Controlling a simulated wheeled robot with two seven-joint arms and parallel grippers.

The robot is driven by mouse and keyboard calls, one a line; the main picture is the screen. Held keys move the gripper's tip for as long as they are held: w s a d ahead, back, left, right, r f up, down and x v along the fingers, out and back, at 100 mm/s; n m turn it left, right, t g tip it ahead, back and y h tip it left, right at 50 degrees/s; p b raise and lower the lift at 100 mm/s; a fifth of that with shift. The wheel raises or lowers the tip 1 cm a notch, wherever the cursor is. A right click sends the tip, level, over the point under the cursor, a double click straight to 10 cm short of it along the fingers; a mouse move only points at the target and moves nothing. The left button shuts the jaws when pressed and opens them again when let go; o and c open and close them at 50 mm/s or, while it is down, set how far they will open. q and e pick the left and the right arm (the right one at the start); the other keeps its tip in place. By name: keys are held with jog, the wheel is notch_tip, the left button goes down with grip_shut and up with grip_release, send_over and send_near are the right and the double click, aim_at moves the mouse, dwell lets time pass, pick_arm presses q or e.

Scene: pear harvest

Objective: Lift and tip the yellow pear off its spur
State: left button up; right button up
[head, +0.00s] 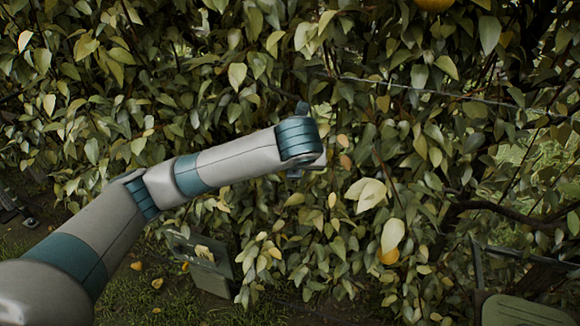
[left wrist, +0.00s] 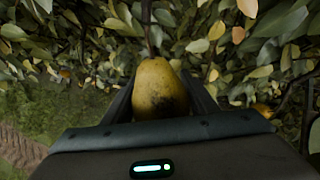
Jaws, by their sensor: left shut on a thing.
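The yellow pear (left wrist: 158,90) shows in the left wrist view, hanging upright from a dark stem with leaves around it. It has dark blotches on its lower part. My left gripper (left wrist: 160,98) is shut on it, with one dark finger on each side. In the head view my left arm reaches from the lower left into the foliage. The wrist hides the held pear and most of the left gripper (head: 312,170) there. My right gripper is in neither view.
A dense leafy hedge (head: 390,100) fills the view, with a thin wire (head: 430,90) across it. Another yellow pear (head: 434,4) hangs at the top edge. An orange-yellow fruit (head: 388,256) shows lower right. A dark crate (head: 200,262) stands on the grass below.

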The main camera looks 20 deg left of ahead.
pick_arm(q)
jog(key=shift+s+d+f, duration=0.1)
jog(key=shift+s+d, duration=0.1)
jog(key=shift+s, duration=0.4)
jog(key=shift+s+d+f, duration=0.1)
jog(key=shift+s+d, duration=0.05)
jog(key=shift+s, duration=0.4)
jog(key=shift+s+d+f, duration=0.1)
jog(key=shift+s+d, duration=0.1)
jog(key=shift+s, duration=0.4)
jog(key=shift+s+f, duration=0.1)
jog(key=shift+s, duration=0.35)
jog(key=shift+w, duration=0.1)
